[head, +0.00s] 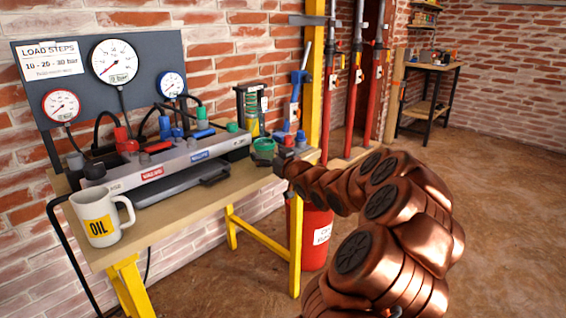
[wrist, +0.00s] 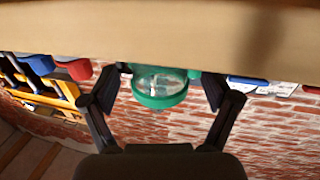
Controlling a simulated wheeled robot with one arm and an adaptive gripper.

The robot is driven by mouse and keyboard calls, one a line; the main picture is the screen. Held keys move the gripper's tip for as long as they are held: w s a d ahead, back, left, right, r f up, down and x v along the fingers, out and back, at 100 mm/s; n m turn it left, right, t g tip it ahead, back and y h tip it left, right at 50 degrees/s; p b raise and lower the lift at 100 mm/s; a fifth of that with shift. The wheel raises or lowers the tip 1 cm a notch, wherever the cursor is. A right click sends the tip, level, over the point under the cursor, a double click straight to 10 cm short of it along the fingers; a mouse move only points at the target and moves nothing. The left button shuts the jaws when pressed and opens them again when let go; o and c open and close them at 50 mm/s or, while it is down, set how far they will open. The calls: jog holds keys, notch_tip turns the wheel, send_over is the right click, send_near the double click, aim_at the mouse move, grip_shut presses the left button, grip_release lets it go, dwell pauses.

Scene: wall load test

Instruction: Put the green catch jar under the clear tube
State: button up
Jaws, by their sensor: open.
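The green catch jar (head: 263,148) stands on the bench's right end, with a wide green rim and darker inside. In the wrist view the jar (wrist: 160,92) appears upside down between my finger tips, its inside pale and clear. My gripper (head: 285,152) is just right of the jar in the head view. In the wrist view my gripper (wrist: 162,84) is open, one finger on each side of the jar; whether they touch it I cannot tell. I cannot clearly make out the clear tube; an upright green-striped part (head: 249,103) stands behind the jar.
A grey manifold (head: 170,160) with hoses and coloured knobs fills the bench (head: 95,245) left of the jar. A white OIL mug (head: 101,216) stands at the front left. A blue fitting (head: 292,112) is close behind my gripper. A red bucket (head: 316,240) is below on the floor.

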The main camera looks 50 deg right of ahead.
jog(key=p+v, duration=0.1)
jog(key=v, duration=0.9)
jog(key=shift+r, duration=0.1)
jog(key=shift+p, duration=0.35)
jog(key=a+r+n+g+y+p, duration=0.1)
jog(key=a+r+g+p, duration=0.3)
jog(key=a+p, duration=0.45)
jog(key=a+r+g+y+p, duration=0.1)
jog(key=a+r+g+p, duration=0.1)
jog(key=a+g+p, duration=0.65)
jog(key=s+a+r+g+p, duration=0.2)
jog(key=s+a+r+p, duration=0.2)
jog(key=s+a, duration=0.4)
jog(key=s+a+r+n+g+y+p, duration=0.1)
jog(key=s+a+r+p, duration=0.3)
jog(key=s+a, duration=0.4)
jog(key=s+a+r+g+y+p, duration=0.1)
jog(key=s+a+r+g+p, duration=0.2)
jog(key=s+a, duration=0.5)
jog(key=s+r+p, duration=0.1)
jog(key=s+p, duration=0.1)
jog(key=s, duration=0.1)
jog(key=shift+r+n+g, duration=0.3)
jog(key=shift+r+g, duration=0.05)
jog(key=shift+r, duration=0.05)
